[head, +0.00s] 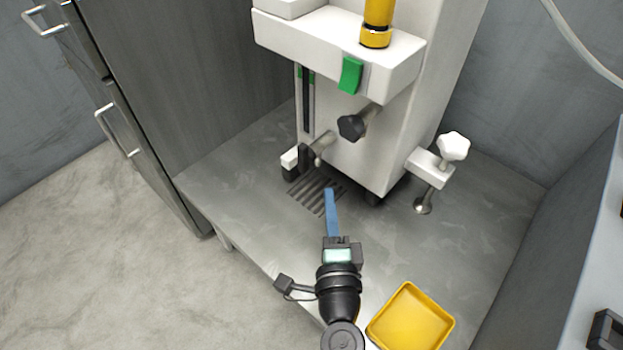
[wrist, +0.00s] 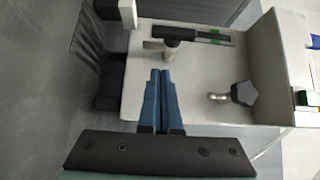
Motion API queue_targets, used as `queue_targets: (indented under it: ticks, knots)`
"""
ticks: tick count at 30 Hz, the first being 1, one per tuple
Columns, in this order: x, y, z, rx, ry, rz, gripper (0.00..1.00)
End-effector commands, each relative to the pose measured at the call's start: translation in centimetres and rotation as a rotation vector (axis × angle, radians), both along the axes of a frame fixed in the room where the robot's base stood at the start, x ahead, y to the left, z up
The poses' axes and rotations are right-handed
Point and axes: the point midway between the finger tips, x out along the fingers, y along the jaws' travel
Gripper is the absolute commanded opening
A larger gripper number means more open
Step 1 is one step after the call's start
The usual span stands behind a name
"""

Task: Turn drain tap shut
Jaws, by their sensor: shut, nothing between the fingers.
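The drain tap (head: 323,146) is a small metal tap with a black handle, low on the front of the white machine (head: 390,150). It stands above the slotted drain grate (head: 316,192). In the wrist view the tap's black handle (wrist: 178,34) lies just beyond my fingertips, with its metal spout beside it. My gripper (head: 329,190) has blue fingers pressed together and empty. In the wrist view my gripper (wrist: 160,72) points at the tap, and a gap shows between them.
A black star knob (head: 352,127) on a metal stem sticks out above and right of the tap. A green switch (head: 350,75) is higher up. A white-knobbed clamp (head: 452,146) stands at the right. A yellow tray (head: 411,318) lies on the bench near my arm.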

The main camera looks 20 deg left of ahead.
Motion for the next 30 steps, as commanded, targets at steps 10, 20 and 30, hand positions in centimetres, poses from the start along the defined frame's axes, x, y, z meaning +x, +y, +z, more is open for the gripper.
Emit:
queue_targets:
  ticks: [10, 20, 30]
  knots:
    - [3.1, 4.0, 0.1, 0.000, 0.000, 0.004, 0.00]
    - [3.4, 4.8, 0.0, -0.001, 0.000, 0.001, 0.00]
    - [3.4, 4.8, -0.3, 0.012, -0.005, 0.001, 0.00]
